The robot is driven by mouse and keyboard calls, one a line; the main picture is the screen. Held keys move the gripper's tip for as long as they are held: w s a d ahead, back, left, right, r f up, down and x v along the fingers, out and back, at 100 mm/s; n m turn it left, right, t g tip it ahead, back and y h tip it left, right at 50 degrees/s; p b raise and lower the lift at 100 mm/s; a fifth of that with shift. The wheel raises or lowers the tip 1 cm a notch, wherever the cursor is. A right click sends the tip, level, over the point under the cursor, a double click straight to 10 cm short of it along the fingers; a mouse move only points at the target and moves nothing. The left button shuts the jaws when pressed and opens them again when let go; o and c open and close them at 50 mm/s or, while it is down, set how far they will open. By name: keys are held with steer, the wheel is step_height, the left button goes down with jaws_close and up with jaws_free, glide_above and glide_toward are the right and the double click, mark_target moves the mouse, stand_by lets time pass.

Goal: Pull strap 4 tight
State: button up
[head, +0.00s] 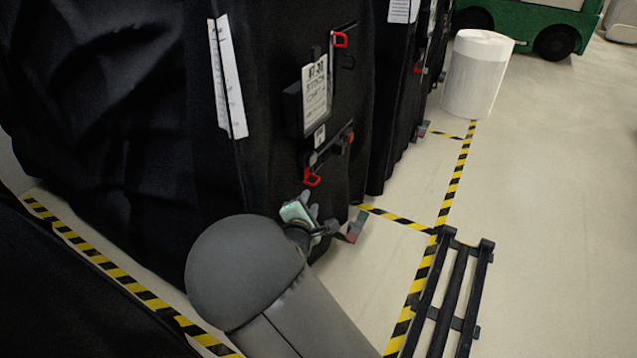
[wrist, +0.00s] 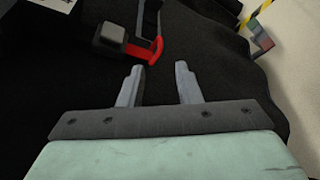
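A black covered cart (head: 275,150) stands in front of me. In the wrist view a red piece (wrist: 146,51) with a dark buckle sits just beyond the left fingertip. I cannot tell which strap is number 4. My gripper (wrist: 160,75) is open, with a gap and nothing between its fingers; the black cover lies behind. In the head view my gripper (head: 305,205) is low by the cart, below the lower red piece, partly hidden by my arm.
A labelled holder (head: 314,95) hangs on the cover above. More covered carts stand behind. A black pallet (head: 450,295) lies on the floor at right, beside yellow-black tape (head: 455,185). A white roll (head: 477,75) stands farther back.

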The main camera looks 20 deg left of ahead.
mark_target(319, 179)
steer(key=b+x, duration=0.2)
steer(key=x, duration=1.2)
